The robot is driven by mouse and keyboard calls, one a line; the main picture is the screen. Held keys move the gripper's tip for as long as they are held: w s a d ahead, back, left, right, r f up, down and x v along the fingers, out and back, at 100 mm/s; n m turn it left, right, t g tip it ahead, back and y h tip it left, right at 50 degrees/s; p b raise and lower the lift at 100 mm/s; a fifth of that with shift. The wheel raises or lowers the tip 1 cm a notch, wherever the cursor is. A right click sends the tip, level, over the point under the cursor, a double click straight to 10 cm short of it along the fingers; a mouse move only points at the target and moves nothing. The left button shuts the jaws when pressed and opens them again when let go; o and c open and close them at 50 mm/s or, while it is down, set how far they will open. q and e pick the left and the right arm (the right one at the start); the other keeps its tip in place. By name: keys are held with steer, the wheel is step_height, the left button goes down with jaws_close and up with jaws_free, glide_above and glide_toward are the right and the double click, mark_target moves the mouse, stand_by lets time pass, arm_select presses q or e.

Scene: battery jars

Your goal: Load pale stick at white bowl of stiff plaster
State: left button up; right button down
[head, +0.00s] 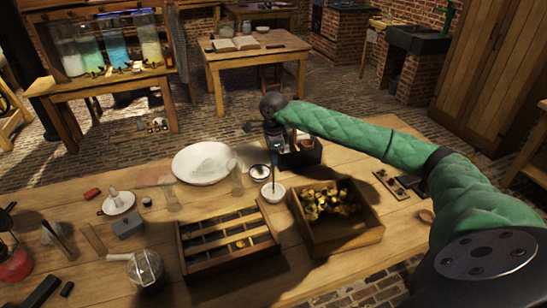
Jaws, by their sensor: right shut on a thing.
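My right gripper (273,152) is above the small white bowl (279,197) near the middle of the table, pointing down. It is shut on a thin pale stick (273,178), which hangs roughly upright. The stick's lower end is at or inside the bowl's mouth; I cannot tell whether it touches the pale contents. My left gripper is not in view.
A wooden box of brass pieces (368,238) and a slotted wooden tray (187,260) stand close in front of the bowl. A wide white dish (186,177) lies behind left, with glass jars (237,182) near it. A dark box (306,158) stands behind right.

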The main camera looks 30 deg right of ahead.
stand_by(0.4)
steer(key=shift+r+p, duration=0.7)
steer(key=shift+r, duration=2.75)
steer(key=shift+f, duration=0.1)
